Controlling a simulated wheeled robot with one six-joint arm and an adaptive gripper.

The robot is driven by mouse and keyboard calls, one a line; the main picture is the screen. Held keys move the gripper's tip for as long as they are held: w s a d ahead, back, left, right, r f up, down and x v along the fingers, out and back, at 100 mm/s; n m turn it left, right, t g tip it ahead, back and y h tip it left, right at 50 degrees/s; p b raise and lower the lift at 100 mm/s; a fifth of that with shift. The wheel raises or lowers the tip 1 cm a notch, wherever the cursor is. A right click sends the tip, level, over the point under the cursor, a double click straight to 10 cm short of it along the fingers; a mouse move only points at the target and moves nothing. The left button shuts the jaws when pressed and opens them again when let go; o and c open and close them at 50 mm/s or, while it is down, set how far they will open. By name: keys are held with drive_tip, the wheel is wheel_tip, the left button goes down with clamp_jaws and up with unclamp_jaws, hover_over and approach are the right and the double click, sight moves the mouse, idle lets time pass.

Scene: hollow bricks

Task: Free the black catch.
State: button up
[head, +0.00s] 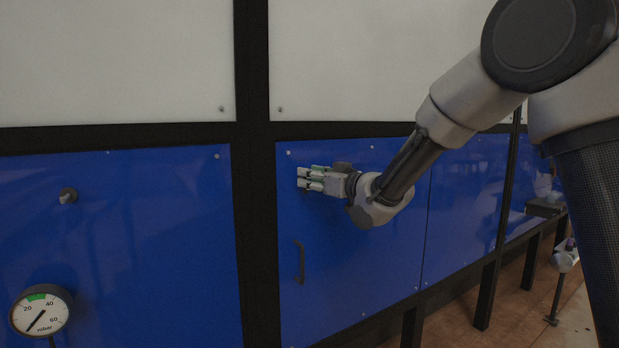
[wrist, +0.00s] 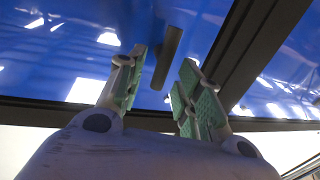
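A straight black bar, which looks like the black catch (wrist: 168,58), shows on the blue panel in the wrist view. It lies at a slant between the fingertips in the picture, and I cannot tell whether they touch it. My gripper (wrist: 163,62) is open, with its green-padded fingers apart and nothing seen clamped. In the head view my gripper (head: 308,178) is at the upper left of the blue door (head: 350,255), pointing left. The catch is not clear there, probably hidden by the fingers.
A dark curved handle (head: 299,262) is on the door below my gripper. A black post (head: 256,220) stands left of the door. A knob (head: 68,195) and a round gauge (head: 41,310) are on the left. The floor (head: 510,300) shows at the lower right.

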drive_tip(key=shift+w+a, duration=0.4)
drive_tip(key=shift+a, duration=0.05)
drive_tip(key=shift+c, duration=0.3)
clamp_jaws()
drive_tip(key=shift+m, duration=0.3)
drive_tip(key=m+t, duration=0.1)
drive_tip(key=m, duration=0.5)
drive_tip(key=f+m+t, duration=0.1)
drive_tip(key=m, duration=0.5)
drive_tip(key=d+m+t+h, duration=0.1)
drive_tip(key=m, duration=0.5)
drive_tip(key=shift+w+f+m+t, duration=0.3)
drive_tip(key=shift+w+m+t, duration=0.05)
drive_tip(key=shift+m+t, duration=0.05)
drive_tip(key=shift+m, duration=0.3)
